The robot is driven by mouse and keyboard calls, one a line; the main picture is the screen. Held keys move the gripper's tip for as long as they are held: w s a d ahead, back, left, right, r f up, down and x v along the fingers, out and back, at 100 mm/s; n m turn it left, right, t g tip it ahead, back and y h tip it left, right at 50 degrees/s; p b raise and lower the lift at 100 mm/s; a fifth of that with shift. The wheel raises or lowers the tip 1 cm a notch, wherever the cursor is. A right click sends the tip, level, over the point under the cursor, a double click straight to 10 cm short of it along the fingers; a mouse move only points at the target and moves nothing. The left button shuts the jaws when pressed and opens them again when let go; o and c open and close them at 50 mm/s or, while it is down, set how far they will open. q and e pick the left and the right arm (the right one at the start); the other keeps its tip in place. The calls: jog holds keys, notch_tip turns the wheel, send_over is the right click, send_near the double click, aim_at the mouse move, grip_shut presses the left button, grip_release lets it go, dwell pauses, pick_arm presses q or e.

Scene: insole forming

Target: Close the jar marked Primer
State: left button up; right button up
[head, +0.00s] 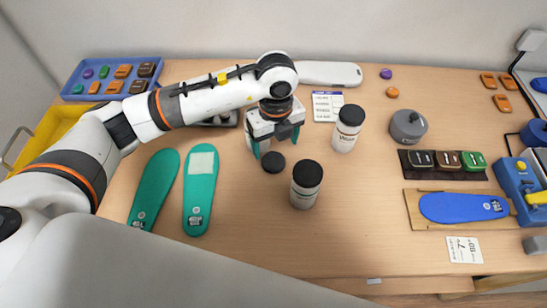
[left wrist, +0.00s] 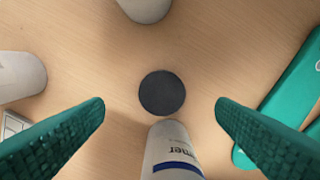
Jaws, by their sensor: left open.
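The jar marked Primer (left wrist: 172,152) is white with a blue band, and "mer" reads on its label in the left wrist view. Its upper end is out of that frame, and in the head view my gripper largely hides it. A round black lid (head: 273,162) lies flat on the table beside it; it also shows in the left wrist view (left wrist: 162,93). My left gripper (head: 276,147) is open and points down above the table, close to the lid. Its teal fingers spread to either side of the lid in the left wrist view, touching nothing there. My right gripper is not in view.
Two white jars with black lids stand nearby, one in front (head: 306,185) and one to the right (head: 348,130). Two teal insoles (head: 200,190) lie left of the lid. A grey round object (head: 408,127) and a blue insole (head: 463,207) lie further right.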

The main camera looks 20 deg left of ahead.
aim_at(274, 161)
pick_arm(q)
jog(key=shift+f, duration=0.75)
jog(key=shift+a+f+p, duration=0.15)
jog(key=shift+f+p, duration=0.25)
jog(key=shift+f, duration=0.05)
jog(key=f, duration=0.1)
jog(key=f+p, duration=0.1)
jog(key=f, duration=0.1)
jog(key=shift+w+a+f, duration=0.1)
jog(key=shift+a+f, duration=0.1)
jog(key=shift+f, duration=0.45)
jog(key=c, duration=1)
